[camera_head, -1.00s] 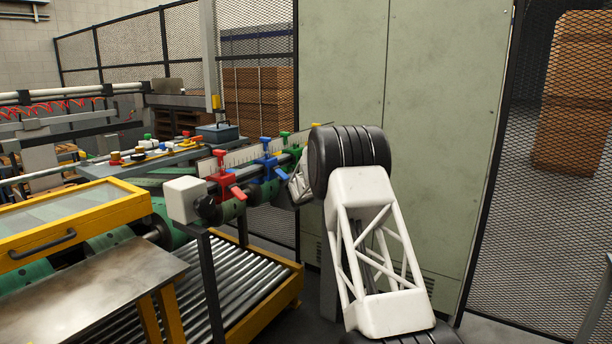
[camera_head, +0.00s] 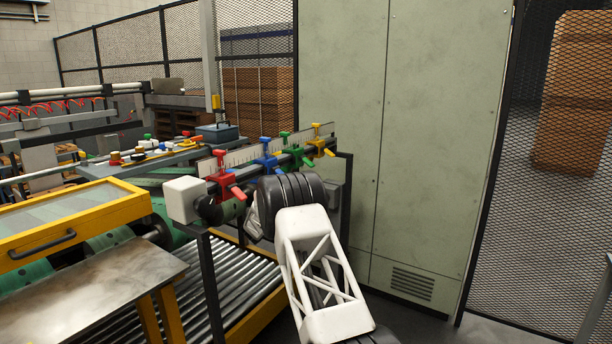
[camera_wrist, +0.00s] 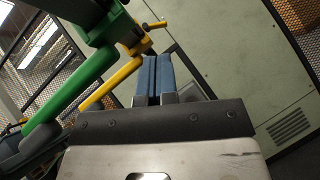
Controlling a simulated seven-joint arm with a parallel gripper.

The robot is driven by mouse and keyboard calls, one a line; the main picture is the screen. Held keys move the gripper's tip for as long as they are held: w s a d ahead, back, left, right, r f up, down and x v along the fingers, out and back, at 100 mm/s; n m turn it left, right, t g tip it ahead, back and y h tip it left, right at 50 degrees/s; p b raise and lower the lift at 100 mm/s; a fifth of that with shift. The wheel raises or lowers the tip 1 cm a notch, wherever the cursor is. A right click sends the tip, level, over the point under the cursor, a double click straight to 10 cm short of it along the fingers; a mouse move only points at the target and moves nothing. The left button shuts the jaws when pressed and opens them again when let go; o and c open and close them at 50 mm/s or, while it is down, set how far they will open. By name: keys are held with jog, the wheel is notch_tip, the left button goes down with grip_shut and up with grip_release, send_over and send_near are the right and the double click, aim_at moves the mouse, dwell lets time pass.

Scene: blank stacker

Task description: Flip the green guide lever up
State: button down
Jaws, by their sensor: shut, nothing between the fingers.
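The green guide (camera_head: 292,150) sits on the ruled rail between the blue and yellow guides, its lever slanting down toward the lower right. In the wrist view the green lever (camera_wrist: 82,82) is large at the left, running diagonally to the lower left. My gripper (camera_wrist: 153,62) shows there with its blue fingers together and nothing between them. It is right of the green lever and apart from it in the picture. The yellow lever (camera_wrist: 112,82) appears between them; I cannot tell if the fingers touch it. In the head view my gripper is mostly hidden behind my arm.
The red guide (camera_head: 222,178), blue guide (camera_head: 266,156) and yellow guide (camera_head: 319,141) share the rail (camera_head: 240,158). A roller conveyor (camera_head: 235,282) lies below. A grey-green cabinet (camera_head: 430,130) stands to the right. A yellow-framed cover (camera_head: 70,215) is at left.

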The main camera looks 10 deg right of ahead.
aim_at(308, 162)
dwell(0.4)
jog(key=s+r+x, duration=0.1)
jog(key=s+x, duration=0.1)
jog(key=x, duration=1)
jog(key=shift+r, duration=0.5)
jog(key=shift+w, duration=0.1)
